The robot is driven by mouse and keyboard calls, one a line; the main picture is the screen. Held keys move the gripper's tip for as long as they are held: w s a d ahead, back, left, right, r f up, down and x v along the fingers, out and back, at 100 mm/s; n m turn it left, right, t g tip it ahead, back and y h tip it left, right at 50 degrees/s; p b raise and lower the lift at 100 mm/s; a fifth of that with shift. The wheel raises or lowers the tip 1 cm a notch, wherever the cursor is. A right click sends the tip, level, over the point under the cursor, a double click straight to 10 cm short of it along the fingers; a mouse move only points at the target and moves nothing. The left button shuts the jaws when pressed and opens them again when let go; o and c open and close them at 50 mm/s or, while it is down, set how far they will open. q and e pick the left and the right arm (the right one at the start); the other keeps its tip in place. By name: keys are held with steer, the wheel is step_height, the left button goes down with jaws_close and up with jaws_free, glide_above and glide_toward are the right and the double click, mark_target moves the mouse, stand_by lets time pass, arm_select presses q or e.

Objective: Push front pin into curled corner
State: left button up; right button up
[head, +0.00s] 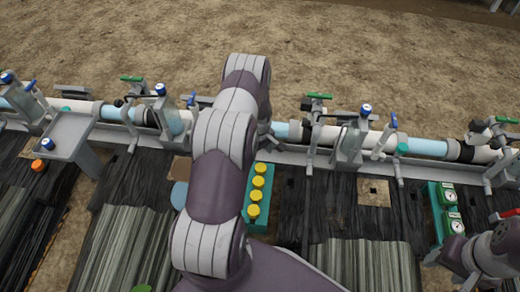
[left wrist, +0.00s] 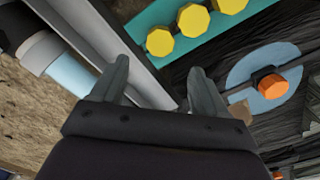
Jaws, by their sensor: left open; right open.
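My left gripper shows in the left wrist view (left wrist: 160,84), open, with nothing between its fingers; in the head view my own left arm hides it. An orange-capped pin (left wrist: 270,84) stands on a blue disc (left wrist: 240,72) to the right of the fingers. The disc also shows in the head view (head: 179,195), partly behind my arm. Another orange cap (head: 38,166) is at the far left. Black sheeting (head: 335,205) lies along the pipe; I cannot make out a curled corner. My right gripper (head: 450,269) is open at the lower right, apart from the sheeting.
A teal block with several yellow knobs (head: 257,182) is right of my left arm. A pipe with clear blue sections (head: 425,147), clamps and valves crosses behind. A teal gauge box (head: 442,208) stands near my right gripper. A grey bracket (head: 68,134) stands at left.

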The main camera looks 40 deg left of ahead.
mark_target(260, 166)
arm_select(q)
step_height(260, 166, down, 8)
steer(key=b, duration=0.3)
steer(key=shift+r+b, duration=0.15)
steer(key=shift+b, duration=0.25)
arm_select(e)
step_height(260, 166, down, 5)
arm_select(q)
steer(key=c, duration=1.1)
step_height(260, 166, up, 6)
steer(key=p, duration=0.6)
steer(key=shift+r, duration=0.25)
arm_select(e)
step_height(260, 166, up, 6)
steer(key=shift+f, duration=0.25)
